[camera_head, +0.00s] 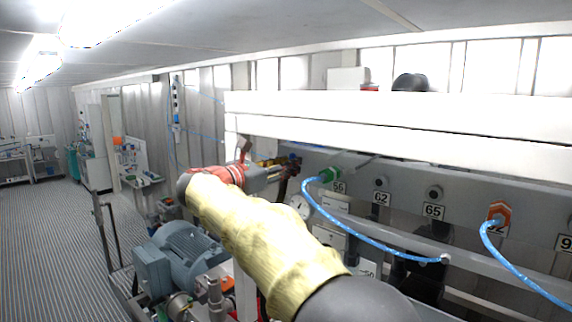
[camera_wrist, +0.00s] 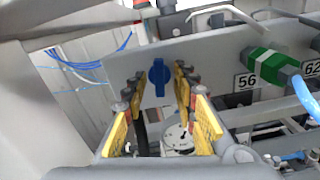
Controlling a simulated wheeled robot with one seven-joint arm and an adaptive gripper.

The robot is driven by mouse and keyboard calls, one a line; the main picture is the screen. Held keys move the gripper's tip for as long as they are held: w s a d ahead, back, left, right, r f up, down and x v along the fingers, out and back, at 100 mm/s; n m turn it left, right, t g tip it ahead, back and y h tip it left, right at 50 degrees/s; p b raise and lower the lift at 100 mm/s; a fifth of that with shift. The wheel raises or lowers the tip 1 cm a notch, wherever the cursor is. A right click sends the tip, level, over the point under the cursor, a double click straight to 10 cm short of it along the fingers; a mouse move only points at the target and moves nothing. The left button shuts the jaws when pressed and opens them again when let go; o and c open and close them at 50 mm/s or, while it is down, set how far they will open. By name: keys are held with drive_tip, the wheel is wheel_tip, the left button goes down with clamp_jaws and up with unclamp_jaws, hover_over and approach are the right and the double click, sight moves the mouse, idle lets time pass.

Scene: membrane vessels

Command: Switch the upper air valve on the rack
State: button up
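A blue valve handle (camera_wrist: 158,76) stands upright on the grey rack panel (camera_wrist: 212,62) in the wrist view. I take it to be the air valve. My gripper (camera_wrist: 160,92) has its yellow fingers spread, one on each side of the handle, with gaps showing between them and it. How far the fingertips are from the panel I cannot tell. In the head view my gripper (camera_head: 277,163) reaches the left end of the rack, where a small blue spot (camera_head: 294,158) shows by the fingers. The handle is otherwise hidden there.
A green connector (camera_head: 327,174) with a blue hose sits right of the gripper, by label 56. A red connector (camera_head: 498,212) is further right. A round gauge (camera_wrist: 178,136) lies below the handle. A white beam (camera_head: 400,120) runs above, and a grey motor (camera_head: 180,255) stands lower left.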

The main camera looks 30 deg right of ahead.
drive_tip(key=shift+c, duration=0.8)
clamp_jaws()
drive_tip(key=shift+f+m+b, duration=0.1)
drive_tip(key=shift+m+b, duration=0.2)
drive_tip(key=shift+b, duration=0.05)
drive_tip(key=shift+m+b, duration=5.95)
drive_tip(key=shift+m, duration=1.75)
